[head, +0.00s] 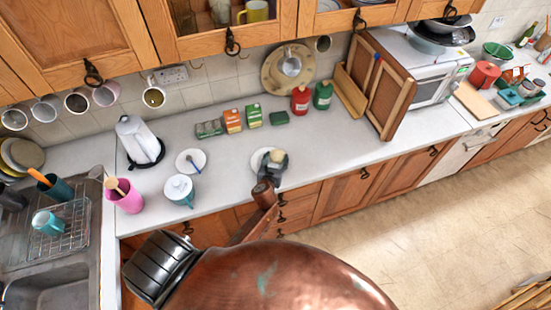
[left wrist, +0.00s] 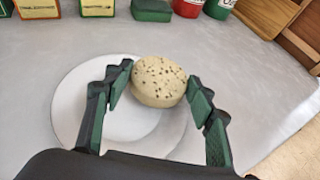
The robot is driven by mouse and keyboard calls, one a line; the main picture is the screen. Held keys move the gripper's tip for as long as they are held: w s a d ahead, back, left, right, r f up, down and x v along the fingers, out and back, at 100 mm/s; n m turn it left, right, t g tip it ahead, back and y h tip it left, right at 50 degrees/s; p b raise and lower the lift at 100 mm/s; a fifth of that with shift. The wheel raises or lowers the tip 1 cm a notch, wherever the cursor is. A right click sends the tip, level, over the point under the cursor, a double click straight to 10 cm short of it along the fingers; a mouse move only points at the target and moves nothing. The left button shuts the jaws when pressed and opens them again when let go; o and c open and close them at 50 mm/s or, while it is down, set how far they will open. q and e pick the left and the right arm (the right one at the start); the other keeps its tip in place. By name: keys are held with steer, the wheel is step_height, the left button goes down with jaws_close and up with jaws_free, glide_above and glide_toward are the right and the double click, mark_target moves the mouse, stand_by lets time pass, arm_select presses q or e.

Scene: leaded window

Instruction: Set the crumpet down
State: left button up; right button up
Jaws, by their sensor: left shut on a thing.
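The crumpet (left wrist: 158,82) is a round, pale disc with small brown holes, seen in the left wrist view. My left gripper (left wrist: 160,97) is shut on it, with green-padded fingers on either side. A white plate (left wrist: 75,108) is below and behind the crumpet, which overlaps its upper right part. Whether the crumpet touches the plate I cannot tell. In the head view my left gripper (head: 274,160) is over the plate (head: 256,158) near the counter's front edge, largely covering the crumpet. My right gripper is in neither view.
Another white plate (head: 182,160) with a blue-handled utensil is to the left, with a lidded white pot (head: 179,189) in front. Counter (head: 345,150) to the right is clear.

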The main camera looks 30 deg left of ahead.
arm_select(q)
steer(key=shift+f+b, duration=0.3)
steer(key=shift+f, duration=0.1)
steer(key=o, duration=1.1)
steer(key=shift+o, duration=0.2)
steer(key=shift+r, duration=0.15)
steer(key=p+v, duration=0.1)
steer(key=v, duration=1.1)
steer(key=shift+r, duration=0.3)
